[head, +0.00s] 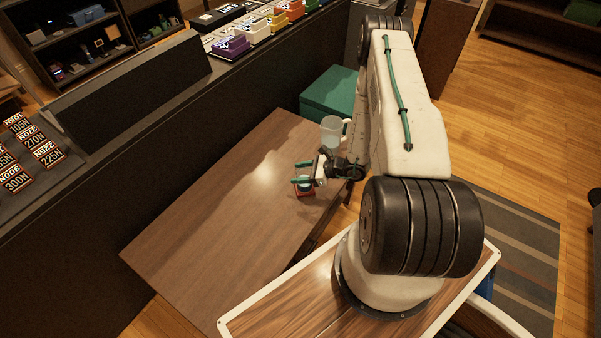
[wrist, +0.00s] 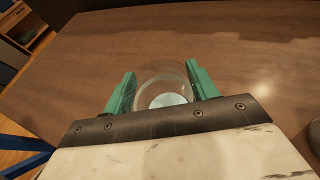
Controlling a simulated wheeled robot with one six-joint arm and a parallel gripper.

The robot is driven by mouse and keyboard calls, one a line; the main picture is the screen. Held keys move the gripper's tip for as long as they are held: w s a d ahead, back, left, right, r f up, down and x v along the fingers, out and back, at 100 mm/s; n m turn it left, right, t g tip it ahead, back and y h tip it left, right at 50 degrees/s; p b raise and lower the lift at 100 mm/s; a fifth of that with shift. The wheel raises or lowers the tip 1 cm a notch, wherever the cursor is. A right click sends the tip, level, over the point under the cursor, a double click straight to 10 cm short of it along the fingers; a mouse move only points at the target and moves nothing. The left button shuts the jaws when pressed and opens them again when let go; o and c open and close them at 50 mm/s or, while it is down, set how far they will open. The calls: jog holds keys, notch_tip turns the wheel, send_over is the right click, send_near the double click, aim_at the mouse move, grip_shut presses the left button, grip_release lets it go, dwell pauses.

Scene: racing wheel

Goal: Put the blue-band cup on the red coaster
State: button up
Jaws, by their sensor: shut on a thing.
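My gripper (head: 303,173) reaches from the right over the front right part of the table, with its two green fingers apart around a cup. In the wrist view, my gripper (wrist: 160,90) has one finger on each side of a clear, round cup (wrist: 163,74) with a pale blue-white inside. The cup's blue band cannot be made out clearly. In the head view, a small red coaster (head: 307,193) shows just below the fingers. The cup is mostly hidden there, and whether it touches the coaster cannot be told. No red shows in the wrist view.
A translucent pale-blue mug (head: 332,132) stands on the brown table (head: 220,205), behind my gripper and close to my arm. A green box (head: 330,92) is beyond the table's far end. A dark console (head: 130,130) runs along the left. The table's left and middle are clear.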

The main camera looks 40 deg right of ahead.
jog(key=shift+f, duration=0.1)
jog(key=o, duration=1.1)
jog(key=shift+c, duration=0.2)
